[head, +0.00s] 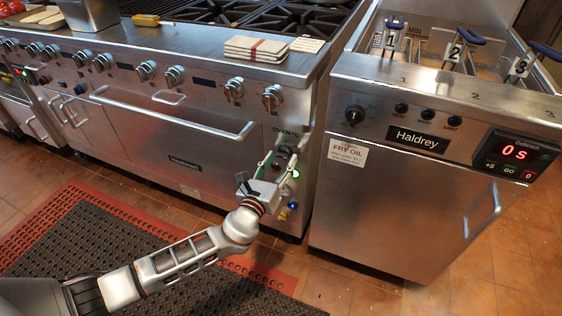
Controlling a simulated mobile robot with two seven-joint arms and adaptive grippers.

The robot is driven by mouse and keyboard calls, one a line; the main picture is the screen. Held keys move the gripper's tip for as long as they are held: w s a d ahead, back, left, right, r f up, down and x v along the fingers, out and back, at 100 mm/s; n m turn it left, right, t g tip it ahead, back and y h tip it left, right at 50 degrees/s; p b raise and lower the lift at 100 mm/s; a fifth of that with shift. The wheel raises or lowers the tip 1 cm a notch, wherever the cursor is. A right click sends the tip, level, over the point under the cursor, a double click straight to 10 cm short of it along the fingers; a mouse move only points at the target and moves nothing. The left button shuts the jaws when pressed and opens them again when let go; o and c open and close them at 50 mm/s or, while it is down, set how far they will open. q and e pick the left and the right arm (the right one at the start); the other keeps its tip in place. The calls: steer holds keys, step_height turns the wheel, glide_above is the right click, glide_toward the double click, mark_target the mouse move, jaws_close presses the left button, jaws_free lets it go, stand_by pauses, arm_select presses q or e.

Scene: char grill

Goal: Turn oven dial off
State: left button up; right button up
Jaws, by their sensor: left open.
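The oven dial (284,150) is a small dark knob under the "OVEN °C" label, on the right end of the range front (150,120). My left gripper (280,163) is open at this dial, with its fingers pointing to the panel on either side of the dial area. The fingers partly hide the dial, so I cannot tell its setting or whether they touch it. A green light (296,174) glows just to the right of the gripper. My right gripper is out of view.
A fryer (400,195) with numbered baskets and a red "0s" timer (515,152) stands to the right, across a narrow gap. Burner knobs (234,89) line the range above the oven door handle (170,117). Folded cloths (257,49) lie on the ledge. A dark mat (85,240) covers the floor.

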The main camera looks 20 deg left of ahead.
arm_select(q)
steer(key=shift+w, duration=0.1)
steer(key=c, duration=1.1)
steer(key=shift+o, duration=0.2)
